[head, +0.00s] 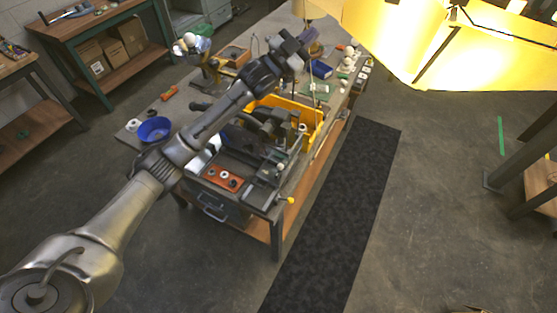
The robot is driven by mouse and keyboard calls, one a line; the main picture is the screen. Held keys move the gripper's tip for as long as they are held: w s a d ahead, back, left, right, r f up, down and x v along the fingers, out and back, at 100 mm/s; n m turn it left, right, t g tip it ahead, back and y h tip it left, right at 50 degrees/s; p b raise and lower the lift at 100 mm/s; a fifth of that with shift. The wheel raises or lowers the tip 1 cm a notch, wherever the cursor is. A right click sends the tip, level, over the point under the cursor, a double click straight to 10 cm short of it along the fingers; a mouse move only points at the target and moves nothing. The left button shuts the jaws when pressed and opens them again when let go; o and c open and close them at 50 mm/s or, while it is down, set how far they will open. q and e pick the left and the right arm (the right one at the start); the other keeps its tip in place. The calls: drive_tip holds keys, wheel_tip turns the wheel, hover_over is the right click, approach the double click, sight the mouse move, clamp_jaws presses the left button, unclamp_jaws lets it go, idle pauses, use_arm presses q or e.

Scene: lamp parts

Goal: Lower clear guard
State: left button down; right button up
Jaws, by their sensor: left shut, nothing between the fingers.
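My left arm crosses the workbench from the lower left. Its gripper (296,46) is shut and empty, above the far part of the bench. A dark machine (262,122) stands on the near half of the bench, in front of a yellow bin or panel (308,112). My arm covers part of the machine's left side. I cannot pick out a clear guard for certain at this size. My right gripper is not in view.
The workbench (186,97) also carries a blue bowl (154,129), a red-brown tray (222,177) and several small parts. A dark mat (345,200) lies along its right side. A large bright yellow shape (400,45) fills the upper right.

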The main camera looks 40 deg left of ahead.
use_arm(q)
drive_tip(key=s+a+f+g+y, duration=0.1)
drive_tip(key=f+g, duration=0.4)
drive_tip(key=f, duration=0.3)
drive_tip(key=s+a+f+m+g+y, duration=0.1)
drive_tip(key=s+f+g, duration=0.1)
drive_tip(key=f+g, duration=0.3)
drive_tip(key=s+a+f+g+y, duration=0.1)
drive_tip(key=s+f+g, duration=0.1)
drive_tip(key=f+g, duration=0.4)
wheel_tip(320, 180, down, 5)
drive_tip(key=shift+r+m+y, duration=0.2)
drive_tip(key=shift+m+y, duration=0.1)
drive_tip(key=shift+y, duration=0.1)
drive_tip(key=m+g, duration=0.4)
drive_tip(key=g, duration=0.1)
hover_over(280, 164)
drive_tip(key=s+a, duration=0.1)
drive_tip(key=a, duration=0.2)
drive_tip(key=x, duration=0.2)
drive_tip(key=m, duration=0.1)
drive_tip(key=x, duration=1.2)
drive_tip(key=shift+s+a+f+p, duration=0.15)
drive_tip(key=shift+s+f+p, duration=0.2)
drive_tip(key=shift+f+p, duration=0.05)
drive_tip(key=shift+f, duration=0.75)
drive_tip(key=shift+f, duration=0.1)
